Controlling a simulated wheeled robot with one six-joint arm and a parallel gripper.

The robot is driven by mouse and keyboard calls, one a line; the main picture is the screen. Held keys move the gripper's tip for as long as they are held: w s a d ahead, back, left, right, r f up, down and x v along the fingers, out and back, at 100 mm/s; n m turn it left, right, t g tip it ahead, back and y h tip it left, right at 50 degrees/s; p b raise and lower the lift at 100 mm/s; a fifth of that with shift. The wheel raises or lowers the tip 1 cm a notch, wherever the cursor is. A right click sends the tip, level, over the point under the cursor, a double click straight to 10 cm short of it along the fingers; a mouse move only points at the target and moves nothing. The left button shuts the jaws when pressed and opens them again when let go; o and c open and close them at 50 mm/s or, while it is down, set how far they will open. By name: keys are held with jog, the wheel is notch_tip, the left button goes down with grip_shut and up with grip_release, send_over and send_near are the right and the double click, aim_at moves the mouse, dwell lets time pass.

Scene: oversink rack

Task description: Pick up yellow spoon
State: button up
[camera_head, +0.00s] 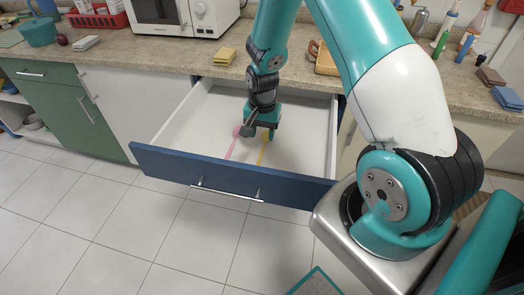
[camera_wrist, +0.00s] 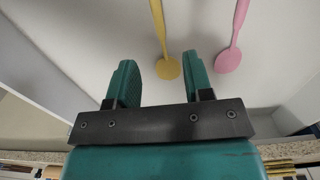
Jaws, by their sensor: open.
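The yellow spoon (camera_head: 262,153) lies on the white floor of the open drawer (camera_head: 188,127). In the wrist view its round bowl (camera_wrist: 167,69) shows between my two fingers, nearer the right one, with the handle running up out of the picture. My gripper (camera_head: 261,132) is inside the drawer over the bowl end of the spoon. In the wrist view my gripper (camera_wrist: 159,66) is open, with nothing held between its teal fingers. I cannot tell the exact height of the fingertips above the drawer floor.
A pink spoon (camera_head: 231,149) lies left of the yellow one, and right of it in the wrist view (camera_wrist: 228,61). The drawer's blue front (camera_head: 225,178) and white side walls enclose the space. The counter (camera_head: 150,48) above holds a microwave (camera_head: 180,17) and yellow sponges (camera_head: 225,57).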

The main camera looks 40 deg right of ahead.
aim_at(262, 150)
jog(key=shift+f+p, duration=0.55)
jog(key=shift+f, duration=2.95)
grip_shut()
